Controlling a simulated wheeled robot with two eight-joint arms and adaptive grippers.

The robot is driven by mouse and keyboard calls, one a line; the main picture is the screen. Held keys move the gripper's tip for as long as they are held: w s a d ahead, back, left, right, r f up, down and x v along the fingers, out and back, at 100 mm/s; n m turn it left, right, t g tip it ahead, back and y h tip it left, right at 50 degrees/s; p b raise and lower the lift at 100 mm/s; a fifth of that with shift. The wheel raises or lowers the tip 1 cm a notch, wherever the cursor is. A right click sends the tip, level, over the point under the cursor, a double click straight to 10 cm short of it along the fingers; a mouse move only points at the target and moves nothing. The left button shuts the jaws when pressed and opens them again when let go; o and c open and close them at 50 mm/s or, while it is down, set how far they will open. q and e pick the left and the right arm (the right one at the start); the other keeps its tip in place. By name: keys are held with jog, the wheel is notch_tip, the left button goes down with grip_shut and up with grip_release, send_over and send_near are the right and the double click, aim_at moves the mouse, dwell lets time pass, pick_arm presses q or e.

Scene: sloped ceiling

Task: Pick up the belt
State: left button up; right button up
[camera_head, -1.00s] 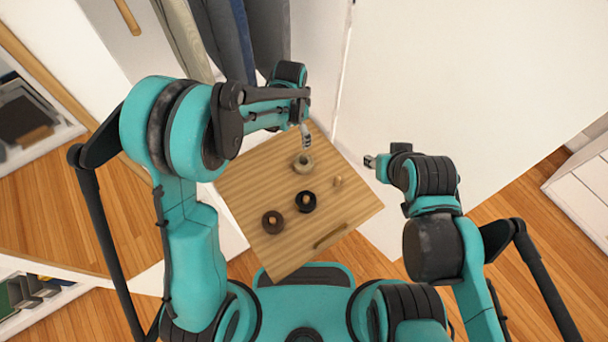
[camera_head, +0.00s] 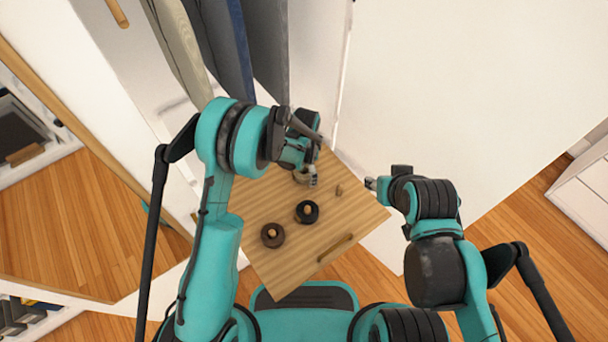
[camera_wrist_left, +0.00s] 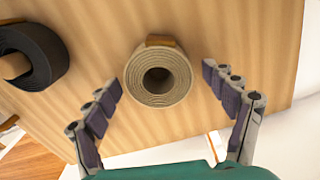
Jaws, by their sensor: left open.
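A rolled beige belt (camera_wrist_left: 158,75) stands on the wooden board (camera_wrist_left: 205,30) in the left wrist view, its coil seen from above. It also shows in the head view (camera_head: 301,177), partly hidden by my left gripper. My left gripper (camera_wrist_left: 164,98) is open, with one finger on each side of the beige belt and apart from it.
A white panel (camera_head: 450,80) fills the right side.

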pick_arm(q)
jog(key=c, duration=1.3)
jog(key=shift+c, duration=0.2)
